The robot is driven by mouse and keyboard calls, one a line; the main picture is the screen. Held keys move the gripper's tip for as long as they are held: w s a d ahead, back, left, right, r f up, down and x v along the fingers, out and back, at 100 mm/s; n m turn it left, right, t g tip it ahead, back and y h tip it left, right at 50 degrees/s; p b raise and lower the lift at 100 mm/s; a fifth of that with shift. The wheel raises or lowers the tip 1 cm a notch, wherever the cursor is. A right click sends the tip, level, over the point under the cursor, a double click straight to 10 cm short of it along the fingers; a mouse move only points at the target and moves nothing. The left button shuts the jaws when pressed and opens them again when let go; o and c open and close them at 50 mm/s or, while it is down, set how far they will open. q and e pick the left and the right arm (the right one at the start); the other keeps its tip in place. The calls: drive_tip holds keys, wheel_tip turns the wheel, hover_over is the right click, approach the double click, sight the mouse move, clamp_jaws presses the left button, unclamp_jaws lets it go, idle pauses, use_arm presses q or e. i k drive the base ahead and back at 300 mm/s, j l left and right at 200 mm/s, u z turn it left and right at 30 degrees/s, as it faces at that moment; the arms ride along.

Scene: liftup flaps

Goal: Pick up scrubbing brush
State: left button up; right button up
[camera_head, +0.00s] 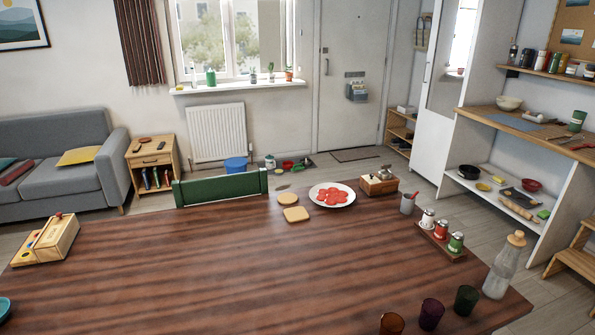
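I cannot make out a scrubbing brush for certain. Small items (290,165) in red and green lie on the floor by the door, beside a blue bucket (236,165); they are too small to tell apart. A small green item (543,214) and a yellow one (484,187) lie on the white lower shelf at the right, also too small to name. Neither of my grippers is in view.
A large brown table (200,270) fills the foreground, with a plate (344,194) of red slices, a glass bottle (503,265) and several cups near its right end. A green chair (220,188) stands behind it. Open floor (420,185) lies between table and shelves.

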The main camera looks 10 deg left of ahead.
sight(294, 169)
drive_tip(key=l+z, duration=0.3)
drive_tip(key=z, duration=0.2)
drive_tip(key=l+z, duration=0.35)
drive_tip(key=z, duration=0.15)
drive_tip(key=i+l+z, duration=0.15)
drive_tip(key=i+l, duration=0.2)
drive_tip(key=i+l+z, duration=0.2)
drive_tip(key=i, duration=0.25)
drive_tip(key=i+l+z, duration=0.15)
drive_tip(key=i+l, duration=0.2)
drive_tip(key=i+l+z, duration=0.2)
drive_tip(key=i, duration=0.3)
drive_tip(key=i+u, duration=0.25)
drive_tip(key=i, duration=0.3)
drive_tip(key=i+l+u, duration=0.25)
drive_tip(key=i, duration=0.3)
drive_tip(key=i+l+u, duration=0.25)
drive_tip(key=i, duration=0.3)
drive_tip(key=i+j+u, duration=0.3)
drive_tip(key=u, duration=0.15)
drive_tip(key=i+j+u, duration=0.1)
drive_tip(key=i+u, duration=1.3)
drive_tip(key=i, duration=3.4)
